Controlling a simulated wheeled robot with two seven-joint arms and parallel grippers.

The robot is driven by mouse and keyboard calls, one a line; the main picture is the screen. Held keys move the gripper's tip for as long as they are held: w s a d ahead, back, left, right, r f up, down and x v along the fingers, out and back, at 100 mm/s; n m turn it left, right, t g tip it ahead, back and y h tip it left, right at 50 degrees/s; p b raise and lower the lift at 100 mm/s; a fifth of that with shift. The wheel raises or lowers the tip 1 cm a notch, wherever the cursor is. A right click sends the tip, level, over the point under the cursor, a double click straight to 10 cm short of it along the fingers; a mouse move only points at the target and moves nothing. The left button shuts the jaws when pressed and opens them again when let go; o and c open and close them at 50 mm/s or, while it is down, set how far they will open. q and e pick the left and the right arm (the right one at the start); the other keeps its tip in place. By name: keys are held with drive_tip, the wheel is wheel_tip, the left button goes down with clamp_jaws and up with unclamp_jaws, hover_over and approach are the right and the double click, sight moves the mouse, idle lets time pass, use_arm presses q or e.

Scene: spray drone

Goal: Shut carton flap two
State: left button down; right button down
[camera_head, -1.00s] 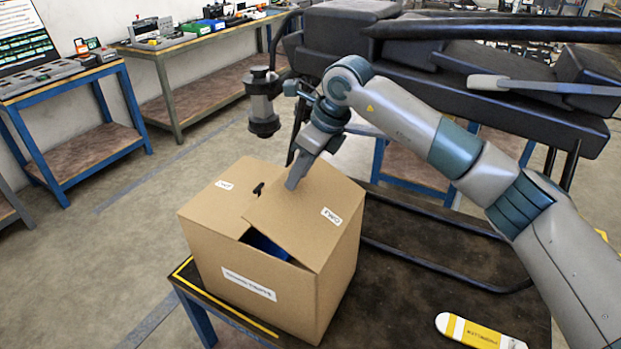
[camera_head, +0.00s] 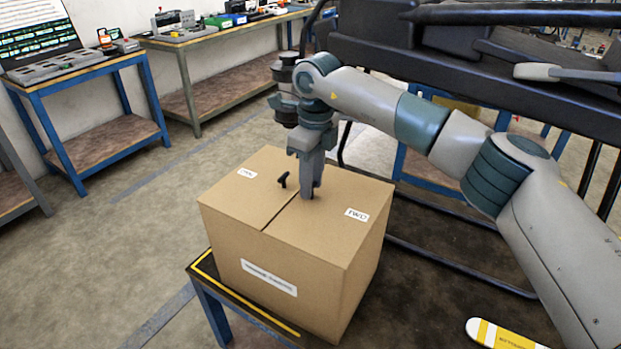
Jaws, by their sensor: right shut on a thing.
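The cardboard carton (camera_head: 313,269) stands on the corner of a dark table. Its flap two (camera_head: 331,228), with a "TWO" label, lies flat across the right half of the top. The other flap (camera_head: 243,199) lies flat on the left half, and the two edges meet in a narrow seam. My right gripper (camera_head: 311,194) points down with its fingertips at flap two near the seam. Its fingers look close together; what lies between them is hidden. A small black piece (camera_head: 283,180) shows by the seam, left of the fingers. My left gripper is not in view.
The dark table (camera_head: 420,309) has bare room right of the carton. A yellow and white object (camera_head: 503,334) lies at its front right. A large black drone frame (camera_head: 470,70) fills the space behind my right arm. Workbenches (camera_head: 85,68) stand at the back left.

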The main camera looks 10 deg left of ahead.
drive_tip(key=shift+s+f, duration=0.15)
drive_tip(key=shift+f, duration=0.2)
drive_tip(key=c, duration=1.4)
unclamp_jaws()
drive_tip(key=shift+d, duration=0.1)
drive_tip(key=shift+o, duration=0.2)
drive_tip(key=shift+r, duration=0.2)
drive_tip(key=shift+r, duration=0.5)
wheel_tip(320, 180, up, 4)
drive_tip(key=shift+d+f+b, duration=0.1)
drive_tip(key=shift+f+b, duration=0.1)
drive_tip(key=shift+b, duration=0.45)
use_arm(q)
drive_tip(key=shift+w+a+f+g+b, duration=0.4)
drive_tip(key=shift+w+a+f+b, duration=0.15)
drive_tip(key=shift+b, duration=0.2)
use_arm(e)
wheel_tip(320, 180, up, 12)
drive_tip(key=shift+d+r, duration=0.25)
drive_tip(key=shift+d, duration=0.05)
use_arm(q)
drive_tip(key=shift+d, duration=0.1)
